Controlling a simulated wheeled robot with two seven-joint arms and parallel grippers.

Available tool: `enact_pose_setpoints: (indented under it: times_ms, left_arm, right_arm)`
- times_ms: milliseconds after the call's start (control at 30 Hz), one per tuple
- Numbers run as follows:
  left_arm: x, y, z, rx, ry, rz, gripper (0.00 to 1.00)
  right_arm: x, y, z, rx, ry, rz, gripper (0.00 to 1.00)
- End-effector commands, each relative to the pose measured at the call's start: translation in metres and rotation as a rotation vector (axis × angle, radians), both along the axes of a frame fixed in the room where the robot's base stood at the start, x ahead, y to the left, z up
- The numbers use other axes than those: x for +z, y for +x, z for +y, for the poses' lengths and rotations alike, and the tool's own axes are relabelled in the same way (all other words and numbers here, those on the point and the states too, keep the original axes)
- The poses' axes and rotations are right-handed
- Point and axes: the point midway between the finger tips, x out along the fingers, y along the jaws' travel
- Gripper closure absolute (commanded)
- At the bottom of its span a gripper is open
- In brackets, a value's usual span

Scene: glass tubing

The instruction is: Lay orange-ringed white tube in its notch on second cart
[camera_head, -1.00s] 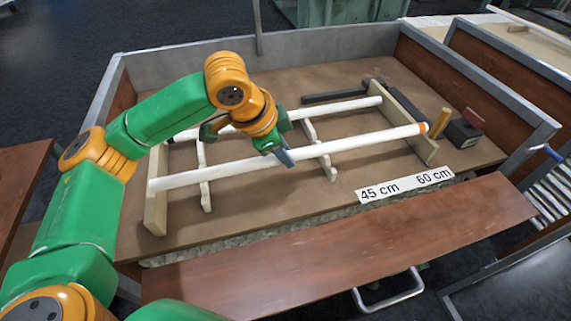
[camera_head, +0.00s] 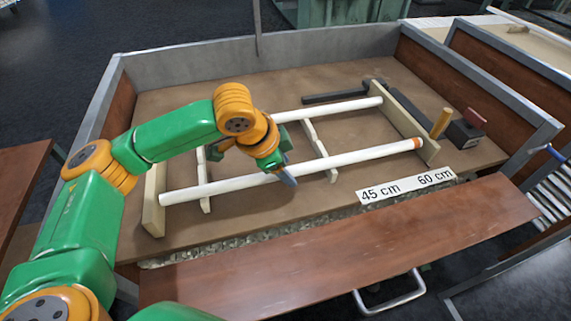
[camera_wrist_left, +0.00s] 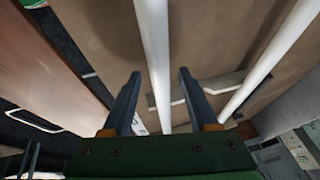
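The orange-ringed white tube (camera_head: 345,159) lies lengthwise across the wooden supports on the cart bed (camera_head: 250,222), its orange ring (camera_head: 417,144) at the right end by the right end board (camera_head: 429,150). Its left end is by the left end board (camera_head: 153,205). I cannot tell if it is fully seated in its notch. My left gripper (camera_head: 290,180) is over the tube's middle. In the left wrist view, its fingers (camera_wrist_left: 160,98) stand apart on either side of the tube (camera_wrist_left: 153,40), with gaps. My right gripper is out of view.
A second white tube (camera_head: 340,107) lies behind, parallel, partly hidden by my arm. Dark blocks (camera_head: 465,132) and a yellow peg (camera_head: 441,124) stand at the right. A "45 cm 60 cm" label (camera_head: 405,186) and wooden front board (camera_head: 350,255) are in front. Grey walls edge the back.

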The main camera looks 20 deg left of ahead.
Motion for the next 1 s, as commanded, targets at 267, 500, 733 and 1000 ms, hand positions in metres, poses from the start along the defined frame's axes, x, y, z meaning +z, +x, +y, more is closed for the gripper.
enact_pose_setpoints:
  times_ms: [267,500,733,1000]
  left_arm:
    - [0.001,0.0,0.0,0.0,0.0,0.0,0.39]
    - [0.052,-0.013,0.009,0.001,-0.001,-0.004,0.39]
    - [0.106,-0.035,0.022,0.002,-0.001,-0.003,0.39]
    - [0.121,-0.044,0.026,0.001,0.0,0.001,0.39]
  right_arm:
    - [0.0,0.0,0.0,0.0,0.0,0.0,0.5]
    - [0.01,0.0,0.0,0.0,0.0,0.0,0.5]
    - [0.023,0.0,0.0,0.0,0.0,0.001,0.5]
    - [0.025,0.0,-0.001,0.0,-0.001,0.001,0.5]
